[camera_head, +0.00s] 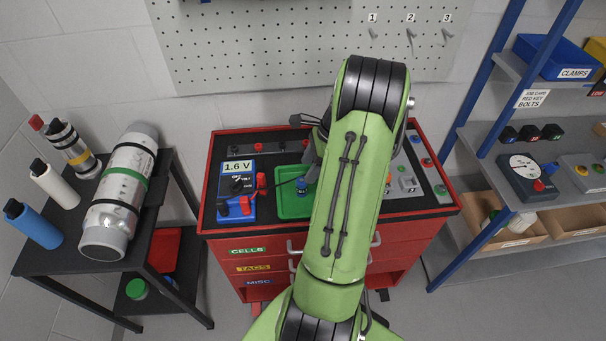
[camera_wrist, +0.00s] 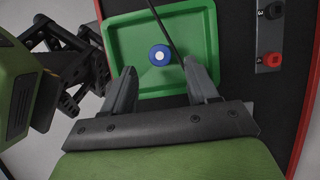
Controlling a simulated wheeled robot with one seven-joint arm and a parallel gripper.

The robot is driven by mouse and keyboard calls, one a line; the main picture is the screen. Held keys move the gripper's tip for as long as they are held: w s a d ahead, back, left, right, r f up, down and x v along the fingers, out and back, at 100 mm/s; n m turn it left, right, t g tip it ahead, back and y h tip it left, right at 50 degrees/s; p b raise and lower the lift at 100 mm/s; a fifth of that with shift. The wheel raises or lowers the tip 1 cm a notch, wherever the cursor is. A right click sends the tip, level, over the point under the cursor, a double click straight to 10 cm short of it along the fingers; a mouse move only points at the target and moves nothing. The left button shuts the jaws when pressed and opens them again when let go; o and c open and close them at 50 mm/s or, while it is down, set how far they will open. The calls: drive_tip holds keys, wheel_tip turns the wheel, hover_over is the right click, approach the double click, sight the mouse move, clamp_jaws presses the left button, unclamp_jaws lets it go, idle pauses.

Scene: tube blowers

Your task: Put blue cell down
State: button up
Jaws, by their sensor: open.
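The blue cell (camera_wrist: 160,55) stands in the green tray (camera_wrist: 207,30), seen from above with a pale disc at its top centre. In the head view the cell (camera_head: 301,184) shows as a small blue shape in the green tray (camera_head: 285,212), partly beside my arm. My gripper (camera_wrist: 157,77) is open, with one finger on either side of and just short of the cell in the wrist view. The fingers look apart from the cell. In the head view my arm hides much of the gripper and the tray's right side.
A blue meter (camera_head: 238,186) reading 1.6 V stands left of the tray, with red clips near it. A thin dark cable crosses the tray. Terminal posts (camera_wrist: 271,60) sit to the right in the wrist view. A side table (camera_head: 60,262) with bottles and a cylinder stands left.

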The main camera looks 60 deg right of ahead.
drive_tip(key=p+v, duration=0.1)
drive_tip(key=v, duration=0.5)
drive_tip(key=w+a+r+n+h, duration=0.1)
drive_tip(key=w+a+r+n, duration=0.2)
drive_tip(key=a+r+n, duration=0.6)
drive_tip(key=w+a+r+n+h, duration=0.25)
drive_tip(key=a+n, duration=0.35)
drive_tip(key=a, duration=0.8)
drive_tip(key=s+a+r+n+t, duration=0.2)
drive_tip(key=s+a+n, duration=0.9)
drive_tip(key=n, duration=0.1)
drive_tip(key=shift+n, duration=0.3)
drive_tip(key=shift+s+r+y, duration=0.1)
drive_tip(key=shift+y, duration=0.15)
